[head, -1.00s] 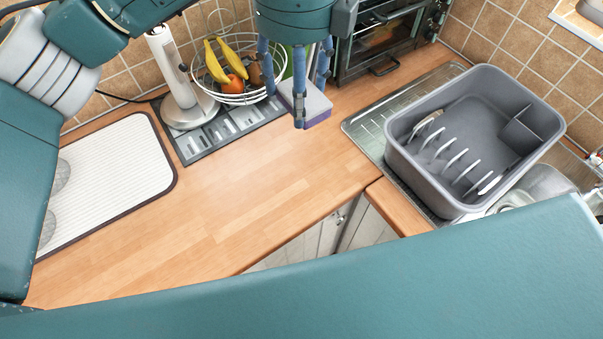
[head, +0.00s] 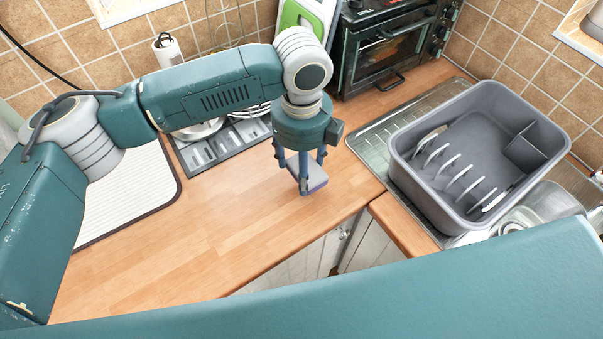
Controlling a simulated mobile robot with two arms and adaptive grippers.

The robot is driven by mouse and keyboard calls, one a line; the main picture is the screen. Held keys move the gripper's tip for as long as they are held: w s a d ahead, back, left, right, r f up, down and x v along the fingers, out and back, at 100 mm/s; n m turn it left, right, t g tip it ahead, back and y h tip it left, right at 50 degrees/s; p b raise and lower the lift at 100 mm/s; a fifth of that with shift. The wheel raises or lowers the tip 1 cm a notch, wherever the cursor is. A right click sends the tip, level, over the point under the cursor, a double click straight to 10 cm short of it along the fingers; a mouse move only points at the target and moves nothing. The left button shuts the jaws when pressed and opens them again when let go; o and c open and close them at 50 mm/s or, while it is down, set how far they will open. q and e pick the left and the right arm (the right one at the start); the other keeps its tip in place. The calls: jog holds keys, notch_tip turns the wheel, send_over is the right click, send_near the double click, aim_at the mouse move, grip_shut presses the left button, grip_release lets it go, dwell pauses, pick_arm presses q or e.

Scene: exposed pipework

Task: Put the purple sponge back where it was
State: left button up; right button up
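The purple sponge (head: 318,177), with a paler layer, is between the fingers of my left gripper (head: 304,178). The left gripper points down and looks shut on the sponge, with its fingers covering part of it. The sponge is over the wooden counter (head: 230,220), left of the metal sink drainboard. I cannot tell whether its underside touches the wood. My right gripper is not in view.
A grey dish rack (head: 455,190) stands on the drainboard (head: 368,142) at the right. A toaster oven (head: 385,50) is behind. A white drying mat (head: 125,195) lies at the left. The counter's middle is clear. My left arm hides most of the fruit basket.

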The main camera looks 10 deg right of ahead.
pick_arm(q)
jog(key=shift+f+p, duration=0.4)
jog(key=shift+f, duration=1.85)
jog(key=o, duration=1)
jog(key=shift+r, duration=0.1)
notch_tip(320, 180, up, 11)
jog(key=b, duration=0.3)
jog(key=shift+r, duration=0.45)
